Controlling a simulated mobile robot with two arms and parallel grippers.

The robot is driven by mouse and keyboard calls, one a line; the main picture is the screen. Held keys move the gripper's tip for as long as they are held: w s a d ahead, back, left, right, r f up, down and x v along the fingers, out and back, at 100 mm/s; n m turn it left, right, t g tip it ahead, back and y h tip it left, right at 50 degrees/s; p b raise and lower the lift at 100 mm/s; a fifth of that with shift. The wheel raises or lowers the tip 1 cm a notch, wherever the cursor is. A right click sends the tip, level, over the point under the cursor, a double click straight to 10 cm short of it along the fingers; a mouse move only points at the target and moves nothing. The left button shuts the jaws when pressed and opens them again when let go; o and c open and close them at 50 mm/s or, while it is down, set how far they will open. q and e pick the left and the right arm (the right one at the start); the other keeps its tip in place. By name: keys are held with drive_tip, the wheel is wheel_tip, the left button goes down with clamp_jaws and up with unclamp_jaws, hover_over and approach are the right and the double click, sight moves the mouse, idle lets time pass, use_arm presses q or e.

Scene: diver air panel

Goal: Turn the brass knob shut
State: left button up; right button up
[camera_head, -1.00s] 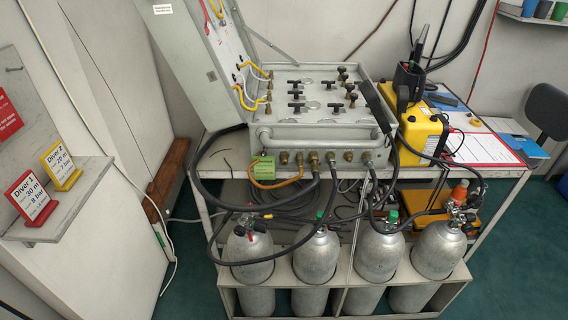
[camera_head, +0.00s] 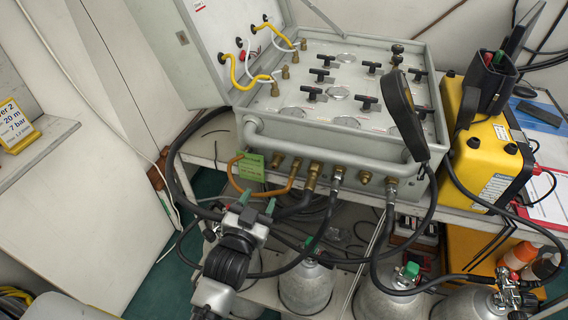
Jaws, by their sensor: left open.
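The grey air panel (camera_head: 310,142) stands on the bench with its lid raised. Several brass parts line its lower front edge, most with hoses on them. One brass piece (camera_head: 365,177) has no hose, but I cannot tell for sure whether it is the brass knob. Small brass fittings (camera_head: 275,89) also stand on the panel's top, among black T-handles (camera_head: 368,103). My left gripper (camera_head: 258,203) is open and empty, with green fingertips. It shows below the panel's front left, under the green tag (camera_head: 251,165), apart from the brass parts. My right gripper is out of view.
Black hoses and an orange hose (camera_head: 238,180) loop before the panel. A black handheld device (camera_head: 402,115) leans over its right corner. A yellow case (camera_head: 488,150) stands to the right. Grey cylinders (camera_head: 306,288) stand below. A front handle rail (camera_head: 320,147) sticks out.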

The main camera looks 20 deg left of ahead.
sight(274, 167)
use_arm(q)
drive_tip(key=w+p, duration=0.1)
drive_tip(key=w, duration=0.8)
drive_tip(key=shift+d+r, duration=0.1)
drive_tip(key=shift+w, duration=0.55)
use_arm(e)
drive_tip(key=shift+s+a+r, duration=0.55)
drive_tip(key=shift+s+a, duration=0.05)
use_arm(q)
drive_tip(key=c, duration=0.9)
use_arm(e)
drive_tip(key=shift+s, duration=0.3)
